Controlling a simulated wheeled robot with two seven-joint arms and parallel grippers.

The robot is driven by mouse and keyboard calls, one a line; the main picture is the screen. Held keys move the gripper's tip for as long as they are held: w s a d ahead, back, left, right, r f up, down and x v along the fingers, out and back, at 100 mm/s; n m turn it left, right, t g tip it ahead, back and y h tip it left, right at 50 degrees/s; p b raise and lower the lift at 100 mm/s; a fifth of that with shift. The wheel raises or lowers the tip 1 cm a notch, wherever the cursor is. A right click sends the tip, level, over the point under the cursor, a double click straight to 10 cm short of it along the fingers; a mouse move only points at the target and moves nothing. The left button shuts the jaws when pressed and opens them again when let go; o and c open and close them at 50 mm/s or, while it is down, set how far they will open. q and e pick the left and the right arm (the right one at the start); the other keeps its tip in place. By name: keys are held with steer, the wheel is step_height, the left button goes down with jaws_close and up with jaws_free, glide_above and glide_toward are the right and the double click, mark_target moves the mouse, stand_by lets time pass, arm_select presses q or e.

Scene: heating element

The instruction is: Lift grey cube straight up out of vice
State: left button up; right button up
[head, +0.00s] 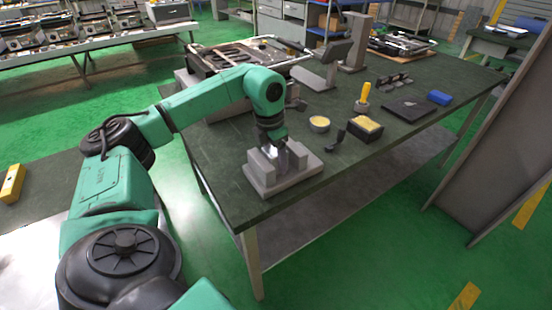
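A light grey vice (283,175) stands on the near left corner of the dark green table. My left gripper (274,147) points straight down into the gap between the vice's jaws. A small pale patch shows at its fingertips, but I cannot tell whether it is the grey cube or part of the gripper. The cube is not clearly seen; the gripper and jaws cover that spot. The fingers are too small and dark to tell whether they are open or shut. My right gripper is not in view.
On the table (375,150) are a round tin (319,124), a yellow sponge (366,126), a yellow-handled tool (363,93), a black mat (408,109) and a blue block (439,97). A grey stand (322,72) and a large metal frame (240,55) stand behind. A tall panel (490,120) is at right.

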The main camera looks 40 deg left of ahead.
arm_select(q)
steer(key=shift+r, duration=0.15)
jaws_close()
steer(key=shift+w+r+p, duration=0.1)
steer(key=shift+r+p, duration=0.4)
steer(key=shift+p, duration=0.1)
steer(key=shift+r+p, duration=3.05)
steer(key=shift+r, duration=0.35)
steer(key=shift+f, duration=0.1)
